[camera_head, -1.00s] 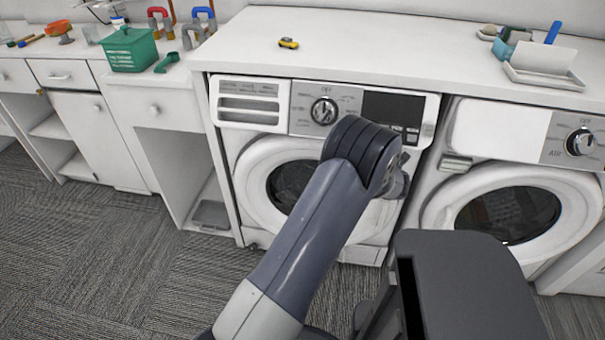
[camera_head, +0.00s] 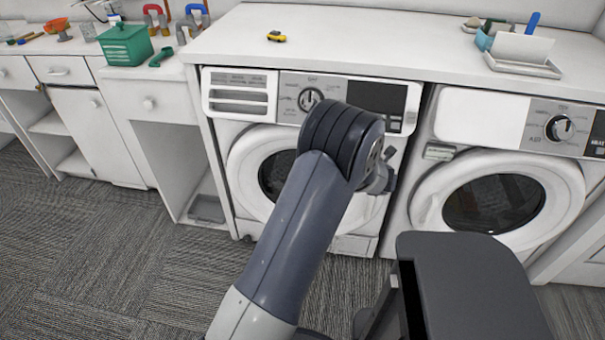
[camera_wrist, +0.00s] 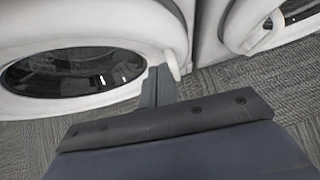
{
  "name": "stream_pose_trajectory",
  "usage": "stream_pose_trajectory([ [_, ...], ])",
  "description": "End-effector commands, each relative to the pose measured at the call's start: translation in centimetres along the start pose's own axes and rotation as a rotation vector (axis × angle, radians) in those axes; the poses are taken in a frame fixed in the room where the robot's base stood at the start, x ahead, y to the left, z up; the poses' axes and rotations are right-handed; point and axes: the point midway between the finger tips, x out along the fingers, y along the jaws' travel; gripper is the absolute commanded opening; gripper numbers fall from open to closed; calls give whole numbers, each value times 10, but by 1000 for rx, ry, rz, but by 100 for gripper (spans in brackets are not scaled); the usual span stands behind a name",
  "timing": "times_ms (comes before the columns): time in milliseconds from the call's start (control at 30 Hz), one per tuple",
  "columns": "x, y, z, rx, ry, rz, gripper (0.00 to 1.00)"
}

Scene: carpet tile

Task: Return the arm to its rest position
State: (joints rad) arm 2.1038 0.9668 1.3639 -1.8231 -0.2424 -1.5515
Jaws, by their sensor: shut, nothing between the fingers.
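My arm (camera_head: 305,220) rises from the bottom of the head view, bent at a dark ribbed joint in front of the left washing machine (camera_head: 240,115). The arm hides the far part of it, so my gripper cannot be made out in the head view. In the wrist view my gripper (camera_wrist: 158,84) shows as narrow dark grey fingers, shut and empty, beyond a broad blue-grey body. They point toward the gap between the two machines, and a pale door handle (camera_wrist: 172,66) shows right by their tips. I cannot tell whether they touch it.
The right washing machine (camera_head: 492,203) stands beside the left one, door shut. The white counter (camera_head: 370,40) above carries a yellow toy car (camera_head: 276,36) and a white tray (camera_head: 523,66). A green basket (camera_head: 125,45) stands further left. Carpet (camera_head: 90,255) is clear at left.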

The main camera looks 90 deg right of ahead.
Motion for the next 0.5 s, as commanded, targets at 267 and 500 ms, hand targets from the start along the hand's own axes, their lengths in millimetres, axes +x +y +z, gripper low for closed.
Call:
stream_pose_trajectory([
  [267,-46,-4,0,1,-1,-1,0],
  [500,-65,-5,0,1,0,0,0],
])
